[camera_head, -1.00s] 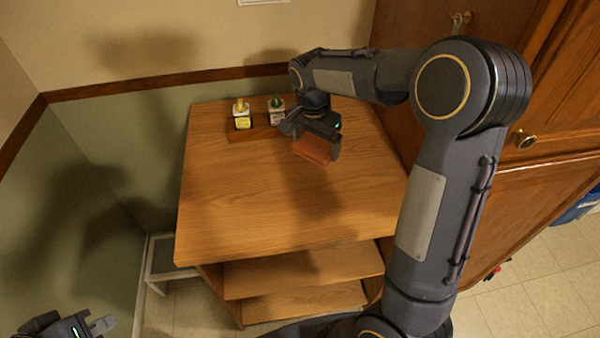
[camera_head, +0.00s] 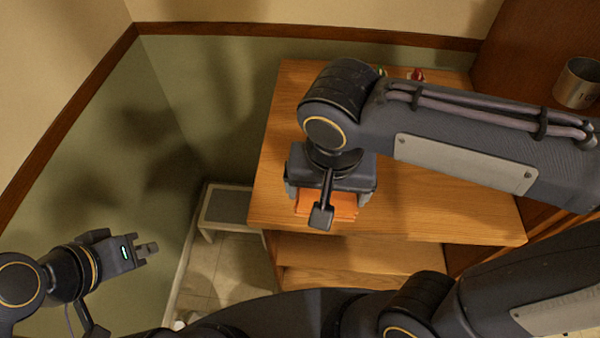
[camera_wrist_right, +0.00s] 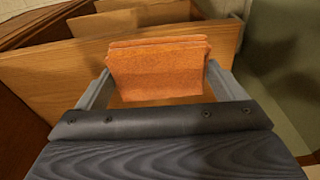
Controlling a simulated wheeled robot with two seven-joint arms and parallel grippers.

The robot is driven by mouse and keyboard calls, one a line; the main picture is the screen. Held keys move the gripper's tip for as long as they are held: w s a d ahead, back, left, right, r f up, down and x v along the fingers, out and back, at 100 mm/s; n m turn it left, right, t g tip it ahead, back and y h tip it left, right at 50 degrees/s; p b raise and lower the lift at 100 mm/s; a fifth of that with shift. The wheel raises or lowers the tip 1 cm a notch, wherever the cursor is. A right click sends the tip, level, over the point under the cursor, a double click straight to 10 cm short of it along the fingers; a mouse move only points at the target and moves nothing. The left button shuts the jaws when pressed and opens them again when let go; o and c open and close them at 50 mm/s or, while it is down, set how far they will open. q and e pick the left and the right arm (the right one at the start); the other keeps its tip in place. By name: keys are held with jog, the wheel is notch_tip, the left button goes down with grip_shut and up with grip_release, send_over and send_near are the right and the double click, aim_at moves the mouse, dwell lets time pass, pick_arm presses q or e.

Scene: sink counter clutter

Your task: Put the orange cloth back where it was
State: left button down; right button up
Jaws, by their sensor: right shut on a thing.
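The folded orange cloth (camera_head: 327,204) is held in my right gripper (camera_head: 328,198), near the front left part of the wooden counter top. In the right wrist view the cloth (camera_wrist_right: 158,70) spans the gap between the two fingers of my right gripper (camera_wrist_right: 160,84), with the counter boards behind it. I cannot tell whether the cloth touches the counter. My left gripper (camera_head: 148,253) is at the lower left, away from the counter, with nothing visible in it. Its finger gap is too small to judge.
The wooden counter top (camera_head: 440,215) has clear room at its right front, with open shelves (camera_head: 350,252) below. A green-capped item and a red-topped item (camera_head: 417,75) show behind my right arm. A metal cup (camera_head: 577,82) is at the right. A grey step stool (camera_head: 226,207) stands left.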

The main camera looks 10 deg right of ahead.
jog(key=shift+s+a+f, duration=0.1)
jog(key=shift+s+f, duration=0.05)
jog(key=w+f, duration=0.2)
jog(key=w, duration=0.2)
jog(key=w+d+f+p, duration=0.1)
jog(key=w+f, duration=0.2)
jog(key=w, duration=0.1)
jog(key=w+f+p, duration=0.1)
jog(key=w+f, duration=0.2)
jog(key=w, duration=0.1)
jog(key=shift+w+d+f, duration=0.15)
jog(key=shift+f, duration=0.05)
jog(key=shift+w+f, duration=0.35)
jog(key=shift+f, duration=0.15)
jog(key=shift+w+f, duration=0.2)
jog(key=shift+f, duration=1.5)
jog(key=shift+f, duration=0.1)
jog(key=shift+f, duration=0.15)
jog(key=o, duration=0.7)
